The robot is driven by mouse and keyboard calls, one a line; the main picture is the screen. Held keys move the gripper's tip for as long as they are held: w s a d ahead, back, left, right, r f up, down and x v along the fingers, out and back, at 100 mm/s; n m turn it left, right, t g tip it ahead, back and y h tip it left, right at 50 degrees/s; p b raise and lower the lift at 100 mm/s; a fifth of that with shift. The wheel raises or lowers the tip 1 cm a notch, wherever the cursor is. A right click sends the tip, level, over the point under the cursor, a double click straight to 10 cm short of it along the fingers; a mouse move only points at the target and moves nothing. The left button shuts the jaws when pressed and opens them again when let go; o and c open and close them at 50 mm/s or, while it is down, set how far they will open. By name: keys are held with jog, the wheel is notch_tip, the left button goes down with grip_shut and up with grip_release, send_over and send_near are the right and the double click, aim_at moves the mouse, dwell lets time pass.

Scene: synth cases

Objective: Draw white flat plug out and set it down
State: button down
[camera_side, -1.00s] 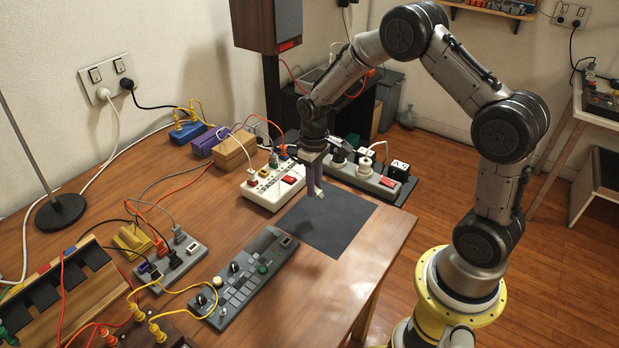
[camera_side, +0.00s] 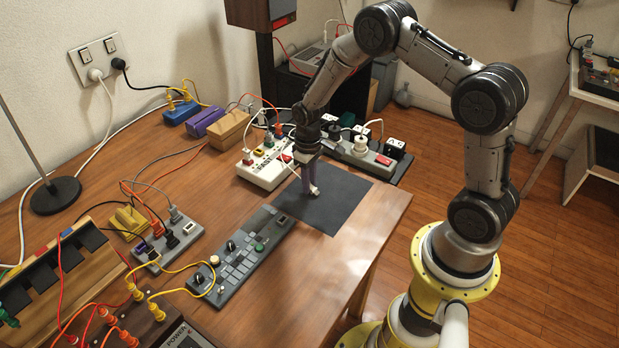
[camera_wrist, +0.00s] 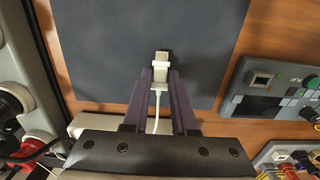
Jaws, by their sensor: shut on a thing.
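The white flat plug (camera_side: 314,191) is held at the fingertips of my gripper (camera_side: 309,182), over the left part of the dark mat (camera_side: 345,205). In the wrist view, the plug (camera_wrist: 159,74) sits between the purple fingers of my gripper (camera_wrist: 160,85), its prong end pointing away from my wrist. Its thin white cord runs back between the fingers. The plug is out of any socket and low over the mat (camera_wrist: 100,50); I cannot tell whether it touches it.
A white power strip (camera_side: 262,172) and a grey strip with plugs (camera_side: 360,157) stand behind the mat. A grey control panel (camera_side: 243,258) lies at its left front. Another grey strip with cords (camera_side: 165,245) is further left. The mat's right part is clear.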

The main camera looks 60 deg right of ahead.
jog(key=c, duration=0.6)
grip_release()
jog(key=shift+r, duration=0.15)
notch_tip(320, 180, up, 14)
jog(key=shift+w+f, duration=0.15)
jog(key=shift+f, duration=0.05)
